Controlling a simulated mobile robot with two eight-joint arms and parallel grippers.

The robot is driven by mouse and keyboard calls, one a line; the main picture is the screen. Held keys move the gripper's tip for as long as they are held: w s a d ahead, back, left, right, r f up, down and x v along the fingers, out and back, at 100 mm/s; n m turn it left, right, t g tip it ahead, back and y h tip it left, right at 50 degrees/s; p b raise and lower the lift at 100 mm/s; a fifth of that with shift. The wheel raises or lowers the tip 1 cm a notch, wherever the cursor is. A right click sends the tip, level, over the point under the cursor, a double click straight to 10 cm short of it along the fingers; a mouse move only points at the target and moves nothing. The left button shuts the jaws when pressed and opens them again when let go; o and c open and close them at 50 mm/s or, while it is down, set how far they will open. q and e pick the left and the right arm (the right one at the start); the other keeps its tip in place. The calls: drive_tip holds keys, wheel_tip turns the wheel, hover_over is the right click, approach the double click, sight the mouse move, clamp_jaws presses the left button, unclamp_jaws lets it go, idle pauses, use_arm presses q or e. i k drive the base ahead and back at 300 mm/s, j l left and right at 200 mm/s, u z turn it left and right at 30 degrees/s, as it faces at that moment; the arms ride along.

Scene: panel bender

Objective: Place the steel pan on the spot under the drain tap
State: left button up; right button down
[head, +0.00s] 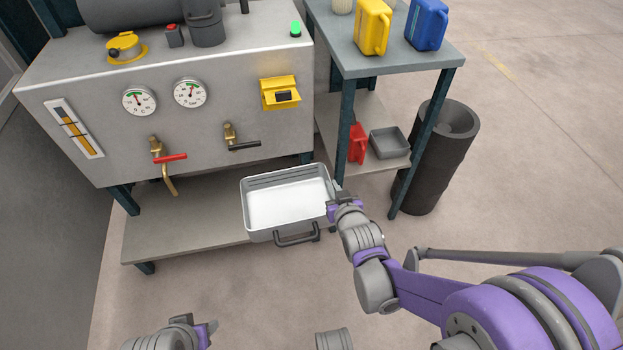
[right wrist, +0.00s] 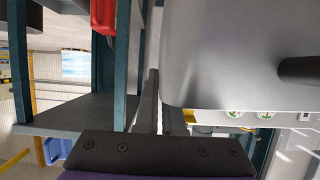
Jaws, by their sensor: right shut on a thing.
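The steel pan (head: 288,236) is a grey rectangular tray with a pale, empty inside and a dark handle on its near side. My right gripper (head: 333,207) is shut on its right side and holds it roughly level, in front of the right part of the lower shelf (head: 190,225). In the right wrist view the pan's wall (right wrist: 225,50) fills the upper right. A brass tap with a red lever (head: 168,158) and a downward spout is left of the pan. The shelf below it looks bare, with no marked spot visible. My left gripper (head: 208,331) is low in the head view, its fingers unclear.
A second brass tap with a black lever (head: 235,142) is on the machine front (head: 95,110). A side table (head: 385,55) with yellow and blue jugs stands right; its lower shelf holds a red can (head: 357,144) and grey tray (head: 390,143). A dark bin (head: 432,165) is beside it.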

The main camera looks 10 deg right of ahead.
sight(197, 228)
drive_tip(key=u, duration=0.9)
drive_tip(key=l+u, duration=0.2)
drive_tip(key=u, duration=0.2)
drive_tip(key=l+u, duration=0.2)
drive_tip(key=u, duration=0.25)
drive_tip(key=k+l, duration=0.1)
drive_tip(key=l, duration=0.8)
drive_tip(key=i+l, duration=0.15)
drive_tip(key=i, duration=0.35)
